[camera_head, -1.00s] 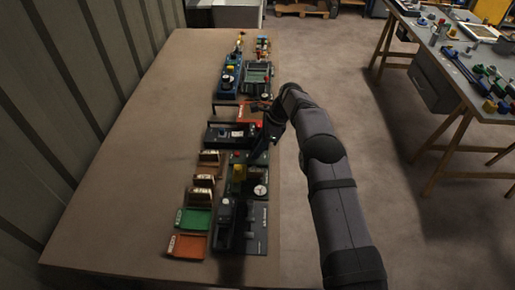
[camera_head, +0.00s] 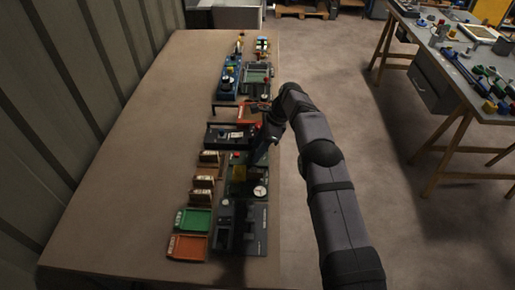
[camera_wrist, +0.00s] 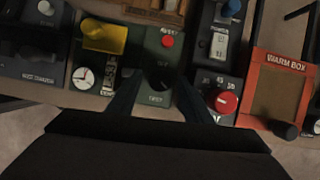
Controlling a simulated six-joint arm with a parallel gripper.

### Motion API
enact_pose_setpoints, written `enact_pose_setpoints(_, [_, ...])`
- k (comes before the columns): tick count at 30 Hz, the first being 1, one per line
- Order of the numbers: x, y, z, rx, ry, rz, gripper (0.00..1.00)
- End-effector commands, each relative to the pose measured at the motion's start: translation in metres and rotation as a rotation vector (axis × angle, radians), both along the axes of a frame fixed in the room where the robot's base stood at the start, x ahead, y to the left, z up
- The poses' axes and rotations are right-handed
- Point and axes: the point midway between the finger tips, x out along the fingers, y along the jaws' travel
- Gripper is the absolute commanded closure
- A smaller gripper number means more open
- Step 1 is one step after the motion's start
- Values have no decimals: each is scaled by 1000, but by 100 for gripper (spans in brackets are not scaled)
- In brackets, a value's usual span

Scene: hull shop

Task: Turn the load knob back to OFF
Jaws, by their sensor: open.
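A dark round knob (camera_wrist: 158,78) sits on a dark green panel (camera_wrist: 157,117) in the wrist view. Lettering is above it, and TEST is printed below. A red button (camera_wrist: 167,41) is at the panel's top. My gripper (camera_wrist: 157,92) is open, with one finger on each side of this knob; I cannot tell whether they touch it. A red knob (camera_wrist: 226,102) on the neighbouring dark panel is to the right. I cannot read LOAD on either panel. In the head view my gripper (camera_head: 263,153) is over the bench's right edge row, and the arm hides part of the panel.
A yellow part (camera_wrist: 104,36) and a white dial (camera_wrist: 83,78) stand left of the gripper. An orange-framed WARM BOX (camera_wrist: 279,62) is at right. Green (camera_head: 194,222) and orange (camera_head: 187,247) trays lie at the bench front. The bench's left side (camera_head: 130,150) is clear.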

Motion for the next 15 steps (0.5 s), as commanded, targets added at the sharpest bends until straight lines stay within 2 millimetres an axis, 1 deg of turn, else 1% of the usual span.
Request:
enact_pose_setpoints(4, [0,-1,2,0,-1,0,54])
enact_pose_setpoints(8, [1,-4,10,1,-3,-1,54])
enact_pose_setpoints(15, [2,-17,39,1,-4,-2,54])
